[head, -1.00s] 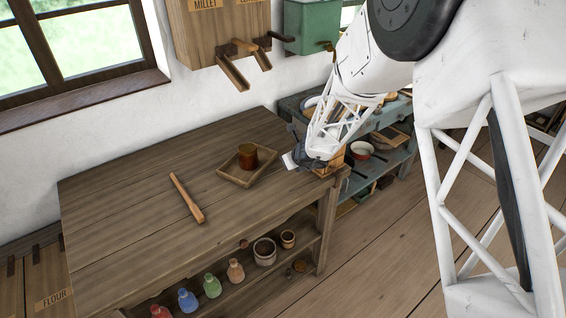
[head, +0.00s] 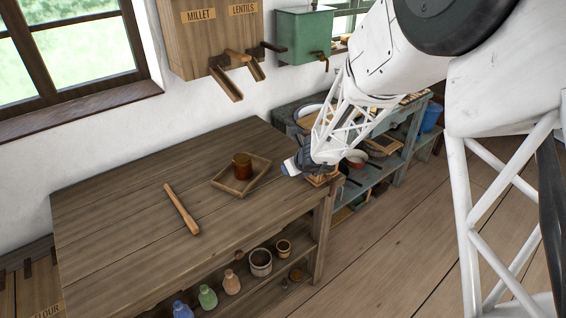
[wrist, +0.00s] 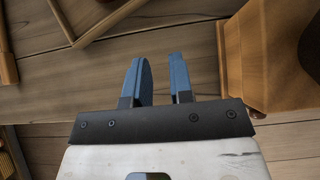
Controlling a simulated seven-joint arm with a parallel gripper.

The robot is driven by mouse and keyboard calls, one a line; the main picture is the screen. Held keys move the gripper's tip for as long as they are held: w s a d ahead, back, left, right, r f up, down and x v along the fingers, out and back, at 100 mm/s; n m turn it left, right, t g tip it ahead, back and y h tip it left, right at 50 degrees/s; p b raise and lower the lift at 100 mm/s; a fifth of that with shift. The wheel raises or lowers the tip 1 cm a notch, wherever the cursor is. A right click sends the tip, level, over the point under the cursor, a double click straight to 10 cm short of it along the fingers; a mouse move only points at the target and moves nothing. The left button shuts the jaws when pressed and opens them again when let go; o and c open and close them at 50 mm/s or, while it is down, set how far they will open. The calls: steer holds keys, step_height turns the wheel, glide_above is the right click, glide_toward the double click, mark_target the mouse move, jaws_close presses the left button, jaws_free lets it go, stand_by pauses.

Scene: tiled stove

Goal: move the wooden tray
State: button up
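The wooden tray (head: 257,180) is shallow and square, and lies flat on the wooden table in the head view. A brown cup (head: 242,166) stands upright in it. My gripper (head: 288,168) is just right of the tray, over the table's right end, apart from the tray in that view. In the wrist view my gripper (wrist: 159,58) shows two blue fingers with a gap between them and nothing held. Thin wooden edges meeting in a corner at the upper left there look like the tray (wrist: 92,32).
A rolling pin (head: 182,209) lies left of the tray on the table (head: 130,220). An orange-brown wooden object (wrist: 262,55) is close to the right of the fingers in the wrist view. Pots and bottles stand on the shelf below. The table's left part is clear.

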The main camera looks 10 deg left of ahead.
steer(key=shift+o, duration=1.1)
steer(key=shift+w+a, duration=0.1)
steer(key=shift+a, duration=0.05)
steer(key=shift+w+a+f+n+g+h, duration=0.25)
steer(key=shift+w+a+n+g+h, duration=0.65)
steer(key=shift+w+a, duration=1.1)
steer(key=shift+w+a+f+n+g+h, duration=0.2)
steer(key=shift+w+a+n+g+h, duration=0.35)
steer(key=shift+w+a+g, duration=1.1)
steer(key=shift+w+a+f+n+g+h, duration=0.25)
steer(key=shift+w+a+n+g+h, duration=0.45)
steer(key=shift+w+a, duration=1.65)
steer(key=shift+w+d+f+h, duration=0.1)
steer(key=shift+w+f+h, duration=0.25)
steer(key=shift+w+h, duration=0.25)
steer(key=shift+w+f+h, duration=0.3)
steer(key=shift+w+h, duration=0.15)
steer(key=shift+w, duration=0.2)
steer(key=shift+f, duration=0.15)
steer(key=shift+f, duration=2.35)
